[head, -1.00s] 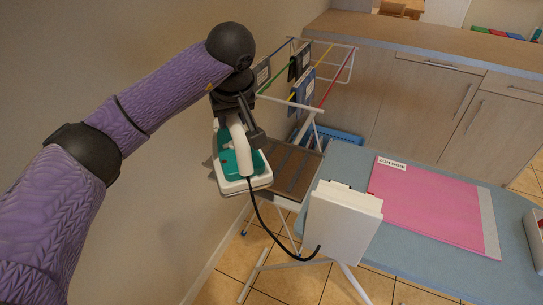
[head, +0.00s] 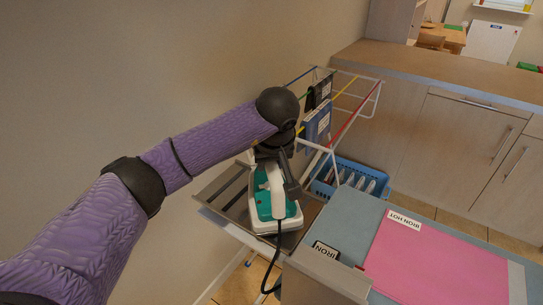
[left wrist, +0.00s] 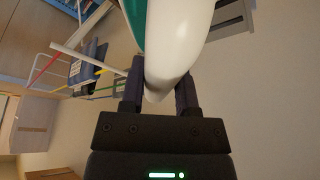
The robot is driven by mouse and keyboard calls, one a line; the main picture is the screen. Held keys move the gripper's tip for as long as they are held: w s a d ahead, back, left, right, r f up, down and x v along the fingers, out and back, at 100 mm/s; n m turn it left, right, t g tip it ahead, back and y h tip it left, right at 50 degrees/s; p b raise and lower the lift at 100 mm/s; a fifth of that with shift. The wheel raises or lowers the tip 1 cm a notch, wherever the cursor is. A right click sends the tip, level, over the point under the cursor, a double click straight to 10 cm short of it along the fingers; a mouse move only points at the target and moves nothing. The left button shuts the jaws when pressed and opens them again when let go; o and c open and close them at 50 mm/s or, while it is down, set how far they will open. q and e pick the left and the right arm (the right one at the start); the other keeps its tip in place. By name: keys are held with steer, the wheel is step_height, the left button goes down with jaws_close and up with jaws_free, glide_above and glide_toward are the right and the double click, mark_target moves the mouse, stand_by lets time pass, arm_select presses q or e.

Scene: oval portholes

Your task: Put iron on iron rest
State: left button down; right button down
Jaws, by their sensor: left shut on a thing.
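The iron (head: 264,213) is white and teal with a black cord. My left gripper (head: 276,172) is shut on its white handle. The left wrist view shows the handle (left wrist: 168,60) between the two dark fingers of the gripper (left wrist: 160,95). The iron rest (head: 222,197) is a brown-grey slatted tray at the end of the ironing board. In the head view the iron is over the right part of the rest; I cannot tell whether it touches it. My right gripper is not in view.
The blue ironing board (head: 369,218) carries a pink cloth (head: 436,262) labelled "IRON HOT". A pale box labelled "IRON" (head: 325,275) stands at its near edge. A drying rack (head: 345,105) and a blue basket (head: 349,180) are behind the rest. A wall is on the left.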

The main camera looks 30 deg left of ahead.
arm_select(q)
step_height(320, 180, down, 4)
steer(key=shift+r+b, duration=0.25)
steer(key=shift+b, duration=0.15)
steer(key=shift+c, duration=1.7)
jaws_free()
steer(key=shift+f, duration=0.1)
steer(key=shift+s+d+r, duration=0.1)
steer(key=shift+r, duration=0.2)
steer(key=p+v, duration=0.3)
steer(key=v, duration=0.8)
steer(key=shift+s+d+r, duration=0.1)
steer(key=shift+d+r, duration=0.05)
steer(key=shift+r, duration=0.1)
